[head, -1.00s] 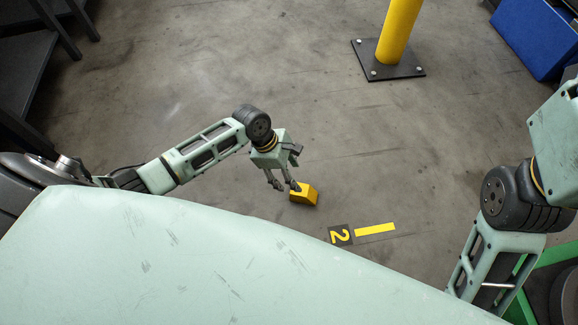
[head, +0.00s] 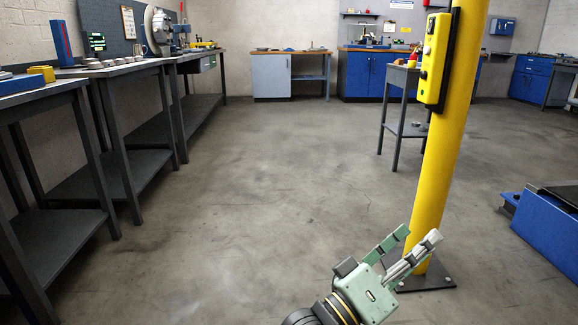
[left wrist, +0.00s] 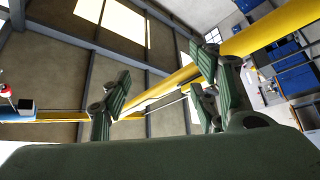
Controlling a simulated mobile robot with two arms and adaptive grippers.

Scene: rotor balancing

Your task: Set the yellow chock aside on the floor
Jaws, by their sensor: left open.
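The yellow chock is not in either view now; the floor where it lay is outside the head view. My left gripper (head: 416,239) is raised at the bottom right of the head view, in front of the foot of the yellow post. Its fingers are apart with nothing between them. In the left wrist view the spread fingers (left wrist: 160,82) point up towards the ceiling, and the space between them is empty. My right gripper is out of view.
A yellow post (head: 450,120) with a control box (head: 434,60) stands close behind my left gripper. Dark workbenches (head: 125,75) line the left. A small table (head: 402,100) and a blue unit (head: 548,225) stand at the right. The middle floor (head: 270,170) is clear.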

